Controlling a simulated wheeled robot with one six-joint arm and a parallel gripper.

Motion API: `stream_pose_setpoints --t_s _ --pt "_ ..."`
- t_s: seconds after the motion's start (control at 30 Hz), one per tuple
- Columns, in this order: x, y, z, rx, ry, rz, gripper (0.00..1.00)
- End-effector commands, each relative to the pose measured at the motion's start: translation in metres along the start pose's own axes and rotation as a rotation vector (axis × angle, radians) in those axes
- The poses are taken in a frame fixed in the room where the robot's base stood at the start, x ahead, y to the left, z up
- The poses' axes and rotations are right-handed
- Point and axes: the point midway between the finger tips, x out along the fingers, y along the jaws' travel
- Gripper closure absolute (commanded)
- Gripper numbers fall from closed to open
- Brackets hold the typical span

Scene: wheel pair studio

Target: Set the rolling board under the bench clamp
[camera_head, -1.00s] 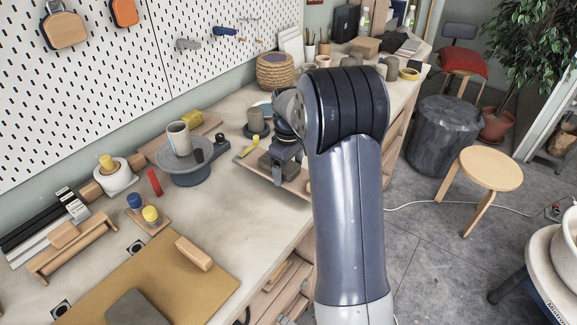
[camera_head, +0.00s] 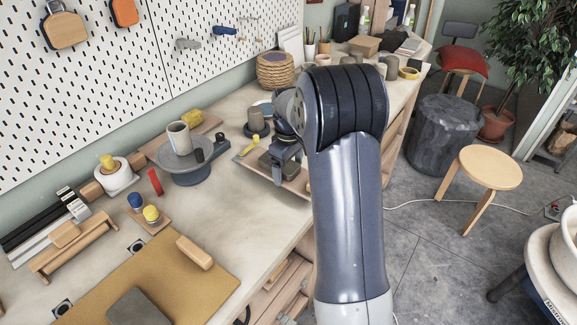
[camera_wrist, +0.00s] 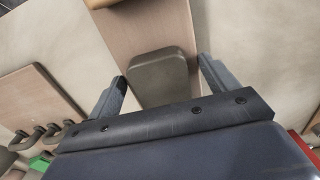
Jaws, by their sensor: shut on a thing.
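A narrow pale wooden board (camera_head: 293,184), which I take to be the rolling board, lies on the bench beside my arm. In the wrist view it runs lengthwise (camera_wrist: 150,32) between my fingers, with a grey-brown rounded block (camera_wrist: 160,75) on it. In the head view my gripper (camera_head: 284,158) is partly hidden by my arm. I cannot make out the bench clamp with certainty.
A grey turntable (camera_head: 185,172) bearing a cup stands left of the board. An ochre board (camera_head: 165,278) with a wooden bar lies at the near bench end. The bench between them is mostly clear. A wooden stool (camera_head: 489,168) stands on the floor at right.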

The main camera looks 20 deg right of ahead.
Motion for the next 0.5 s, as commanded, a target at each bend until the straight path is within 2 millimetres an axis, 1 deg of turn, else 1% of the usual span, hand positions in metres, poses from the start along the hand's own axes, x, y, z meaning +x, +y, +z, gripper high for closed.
stream_pose_setpoints --t_s 0.5 --pt "0.017 0.000 0.000 0.000 0.001 0.001 0.58"
